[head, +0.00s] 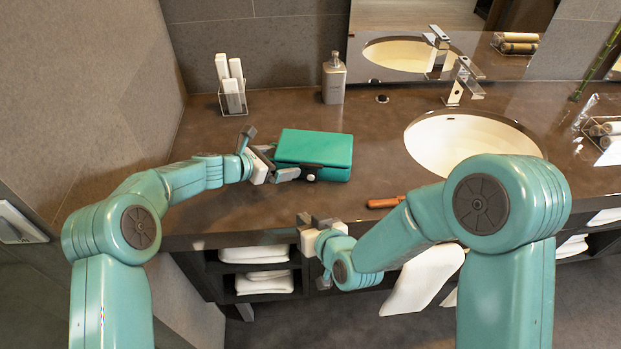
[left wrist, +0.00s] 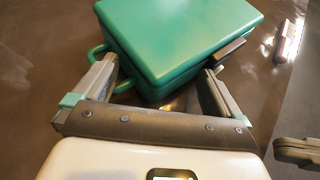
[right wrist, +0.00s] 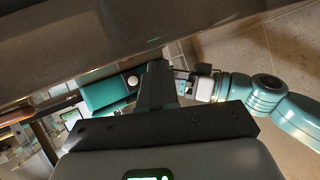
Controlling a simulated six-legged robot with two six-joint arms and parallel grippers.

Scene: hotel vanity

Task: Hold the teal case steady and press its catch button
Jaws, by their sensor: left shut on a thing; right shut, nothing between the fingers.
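The teal case (head: 318,148) lies closed on the dark counter, left of the sink. My left gripper (head: 287,174) is shut on the case at its left front; in the left wrist view its fingers are wide apart at the case (left wrist: 180,35). A dark catch (left wrist: 229,52) sits on the case's side. A pale round button (right wrist: 133,82) shows on the case's front in the right wrist view. My right gripper (head: 308,220) is shut and empty, in front of the counter edge, below and apart from the case.
An orange-brown object (head: 385,202) lies near the counter's front edge. A sink (head: 470,142) is at right. A soap bottle (head: 334,78) and a clear holder with white items (head: 232,97) stand behind. Towels (head: 263,282) lie on the shelf below.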

